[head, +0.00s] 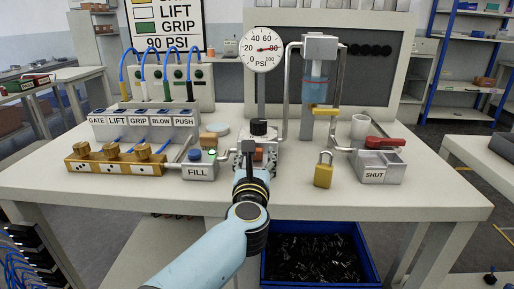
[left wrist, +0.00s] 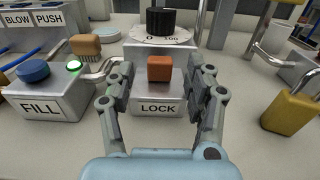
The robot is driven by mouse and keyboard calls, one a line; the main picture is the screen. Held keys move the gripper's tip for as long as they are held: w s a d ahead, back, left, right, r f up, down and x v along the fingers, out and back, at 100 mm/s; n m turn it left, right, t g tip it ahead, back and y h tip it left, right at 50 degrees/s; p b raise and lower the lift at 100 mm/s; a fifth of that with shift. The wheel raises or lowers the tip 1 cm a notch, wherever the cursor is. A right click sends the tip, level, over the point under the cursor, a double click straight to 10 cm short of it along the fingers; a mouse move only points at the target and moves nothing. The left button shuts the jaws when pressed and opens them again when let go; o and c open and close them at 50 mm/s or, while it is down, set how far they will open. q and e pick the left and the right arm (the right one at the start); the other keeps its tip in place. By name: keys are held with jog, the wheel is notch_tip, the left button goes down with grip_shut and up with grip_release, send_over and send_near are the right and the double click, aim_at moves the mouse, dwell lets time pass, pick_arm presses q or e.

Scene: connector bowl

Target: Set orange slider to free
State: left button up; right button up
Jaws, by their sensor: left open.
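The orange slider (left wrist: 160,68) sits on the sloped top of a grey metal block, above a LOCK label (left wrist: 158,108) on its front face. In the head view the slider (head: 258,154) shows just beyond my left gripper (head: 255,160). In the left wrist view the left gripper (left wrist: 162,84) is open, with one finger on each side of the block and the slider between them. I see gaps between the fingers and the slider, so nothing is held. I see no label reading free. My right gripper is in neither view.
A black knob (left wrist: 161,22) on a 0 to 100 dial stands right behind the slider. The FILL box (left wrist: 42,95) with its blue button is at left. A yellow padlock (head: 323,170) and the SHUT box (head: 378,168) are at right. The table's front is mostly clear.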

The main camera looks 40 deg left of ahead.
aim_at(271, 139)
pick_arm(q)
jog(key=x, duration=0.5)
jog(key=shift+d, duration=0.1)
jog(key=shift+c, duration=0.3)
grip_shut()
